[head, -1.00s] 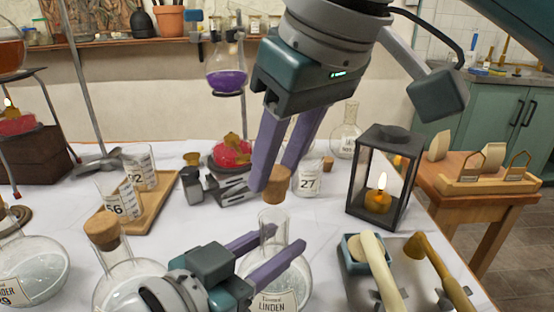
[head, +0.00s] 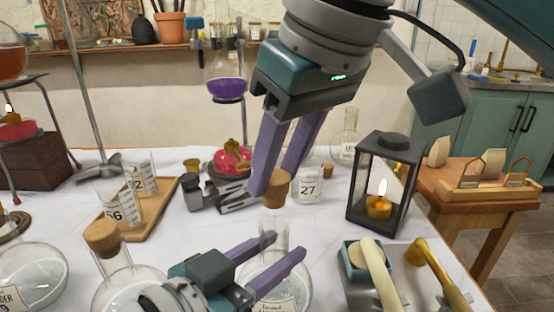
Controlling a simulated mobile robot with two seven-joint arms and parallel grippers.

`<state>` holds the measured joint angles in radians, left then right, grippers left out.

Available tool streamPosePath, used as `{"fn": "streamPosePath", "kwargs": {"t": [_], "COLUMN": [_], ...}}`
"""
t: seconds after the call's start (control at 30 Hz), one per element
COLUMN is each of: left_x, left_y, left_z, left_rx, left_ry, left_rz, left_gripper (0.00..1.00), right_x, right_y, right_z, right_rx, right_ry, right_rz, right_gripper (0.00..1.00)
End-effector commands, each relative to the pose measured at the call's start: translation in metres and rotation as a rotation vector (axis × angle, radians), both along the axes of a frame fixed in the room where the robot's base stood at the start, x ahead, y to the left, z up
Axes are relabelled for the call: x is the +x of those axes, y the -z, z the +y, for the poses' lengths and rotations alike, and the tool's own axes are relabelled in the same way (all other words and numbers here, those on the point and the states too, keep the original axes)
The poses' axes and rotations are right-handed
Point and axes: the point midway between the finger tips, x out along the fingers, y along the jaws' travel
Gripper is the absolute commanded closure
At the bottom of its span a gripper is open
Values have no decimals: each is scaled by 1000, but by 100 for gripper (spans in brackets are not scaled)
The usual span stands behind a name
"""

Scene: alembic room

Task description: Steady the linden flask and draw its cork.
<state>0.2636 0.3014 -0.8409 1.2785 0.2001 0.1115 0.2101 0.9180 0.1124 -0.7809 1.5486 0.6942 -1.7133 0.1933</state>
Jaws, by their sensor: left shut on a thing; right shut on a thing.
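The linden flask (head: 275,285) is round clear glass with a paper label, at the bottom middle of the head view and partly cut off. My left gripper (head: 285,246) is shut on it, with one finger on each side of its neck. The flask stands about upright. Its cork (head: 276,190) is brown and sits over the flask's mouth. My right gripper (head: 276,182) comes down from above and is shut on the cork. The cork's lower end shows just above the neck's rim; I cannot tell for sure whether it is fully clear of the glass.
Another corked flask (head: 115,270) stands left of my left gripper. A wooden tray (head: 150,225) with beakers lies behind it. A black lantern (head: 385,185) with a lit candle stands at right, behind a blue-grey box (head: 355,290) and a brass-headed tool (head: 435,270).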

Motion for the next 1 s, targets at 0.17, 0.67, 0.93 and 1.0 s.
{"fn": "streamPosePath", "kwargs": {"t": [0.17,0.67,0.93,1.0], "left_x": [0,0,-6,-13], "left_y": [1,0,0,-2], "left_z": [1,0,6,12], "left_rx": [3,1,1,1], "left_ry": [-1,0,-1,-1], "left_rz": [2,1,2,3], "left_gripper": [100,22,22,22], "right_x": [0,0,0,0], "right_y": [0,0,0,0], "right_z": [0,0,0,0], "right_rx": [0,0,0,0], "right_ry": [0,0,0,0], "right_rz": [0,0,0,0], "right_gripper": [100,100,100,100]}}
